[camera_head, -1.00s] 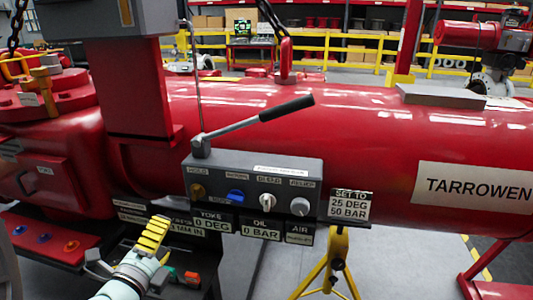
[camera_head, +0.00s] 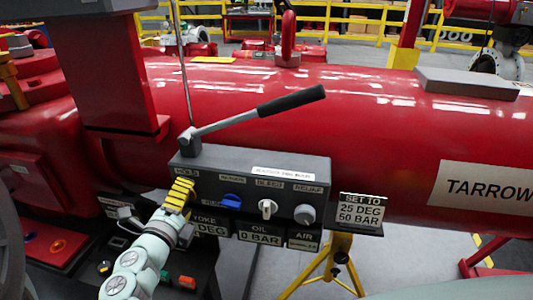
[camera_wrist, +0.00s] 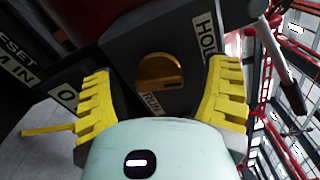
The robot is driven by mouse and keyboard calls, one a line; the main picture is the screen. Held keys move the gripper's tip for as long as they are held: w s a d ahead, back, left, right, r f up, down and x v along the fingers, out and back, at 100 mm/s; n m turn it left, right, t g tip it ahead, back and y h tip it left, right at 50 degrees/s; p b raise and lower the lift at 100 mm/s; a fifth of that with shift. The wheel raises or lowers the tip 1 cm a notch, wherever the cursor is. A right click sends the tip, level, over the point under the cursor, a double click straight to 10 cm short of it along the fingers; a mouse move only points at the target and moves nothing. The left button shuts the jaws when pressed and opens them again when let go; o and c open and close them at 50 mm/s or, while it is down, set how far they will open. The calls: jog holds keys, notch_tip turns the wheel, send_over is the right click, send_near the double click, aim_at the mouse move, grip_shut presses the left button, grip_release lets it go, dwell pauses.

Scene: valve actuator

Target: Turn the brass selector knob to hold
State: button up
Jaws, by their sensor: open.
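The brass selector knob (camera_wrist: 160,73) shows in the wrist view as a round disc with a dark slot or pointer mark on its lower right. A HOLD label (camera_wrist: 207,37) and a RUN label (camera_wrist: 152,104) sit on the panel on opposite sides of it. My gripper (camera_wrist: 162,90) is open, its yellow fingers to the left and right of the knob with gaps between; whether they touch it cannot be told. In the head view my gripper (camera_head: 180,194) covers the left end of the grey control box (camera_head: 250,165) and hides the knob.
A blue knob (camera_head: 232,201), a white selector (camera_head: 267,208) and a grey knob (camera_head: 304,214) stand to the right on the box. A lever with a black handle (camera_head: 291,100) rises above it. The large red cylinder (camera_head: 350,120) lies behind.

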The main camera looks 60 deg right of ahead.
jog(key=shift+w+d, duration=0.1)
jog(key=shift+d, duration=0.2)
jog(key=shift+a, duration=0.1)
jog(key=c, duration=1.2)
jog(key=shift+n+p, duration=0.7)
jog(key=shift+n, duration=0.1)
jog(key=shift+f+n, duration=0.1)
jog(key=shift+n, duration=0.3)
